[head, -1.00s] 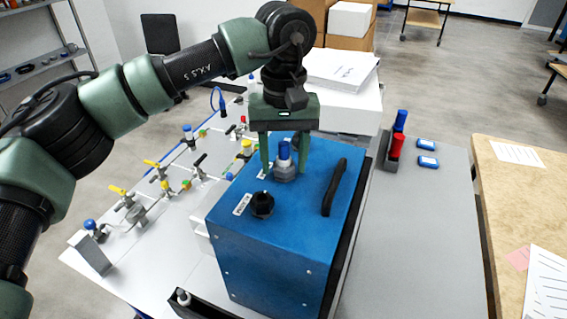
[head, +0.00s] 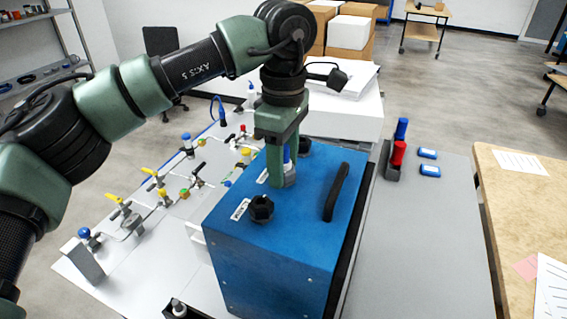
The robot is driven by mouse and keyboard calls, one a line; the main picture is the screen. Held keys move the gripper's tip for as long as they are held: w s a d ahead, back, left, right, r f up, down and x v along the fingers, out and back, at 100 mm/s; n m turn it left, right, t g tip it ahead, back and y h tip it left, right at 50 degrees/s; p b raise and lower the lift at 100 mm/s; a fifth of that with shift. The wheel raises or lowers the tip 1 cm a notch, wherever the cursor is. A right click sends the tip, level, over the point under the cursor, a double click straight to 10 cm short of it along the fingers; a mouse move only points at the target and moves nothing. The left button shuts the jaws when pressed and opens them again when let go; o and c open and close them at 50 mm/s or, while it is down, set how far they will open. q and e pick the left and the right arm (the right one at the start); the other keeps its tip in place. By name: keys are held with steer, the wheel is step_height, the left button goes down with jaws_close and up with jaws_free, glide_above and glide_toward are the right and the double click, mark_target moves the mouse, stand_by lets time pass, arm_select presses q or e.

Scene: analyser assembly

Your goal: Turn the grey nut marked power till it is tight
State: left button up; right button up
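The grey nut (head: 290,178) sits on top of the blue box (head: 300,235), around the foot of a blue-topped connector (head: 287,155). A small white label (head: 263,177) lies left of it; its text is too small to read. My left gripper (head: 284,174) points down over the nut, turned almost edge-on to the head view. The near finger hides the left part of the nut, and the far finger is mostly hidden. Whether both fingers press on the nut cannot be seen. My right gripper is out of view.
A black nut (head: 261,209) with a white label stands nearer on the box top, and a black fitting (head: 304,146) behind the gripper. A black handle (head: 336,191) rises at the right. Valves and pipes (head: 160,190) stand left. The grey table (head: 415,240) is mostly clear at right.

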arm_select(q)
jaws_close()
steer(key=shift+r+m+p, duration=0.15)
steer(key=shift+m+p, duration=0.45)
steer(key=shift+m, duration=0.4)
steer(key=shift+m+p, duration=0.35)
steer(key=shift+m, duration=0.55)
steer(key=shift+o, duration=1.2)
jaws_free()
steer(key=shift+f, duration=0.2)
steer(key=shift+r, duration=0.1)
step_height(320, 180, up, 10)
steer(key=p, duration=0.7)
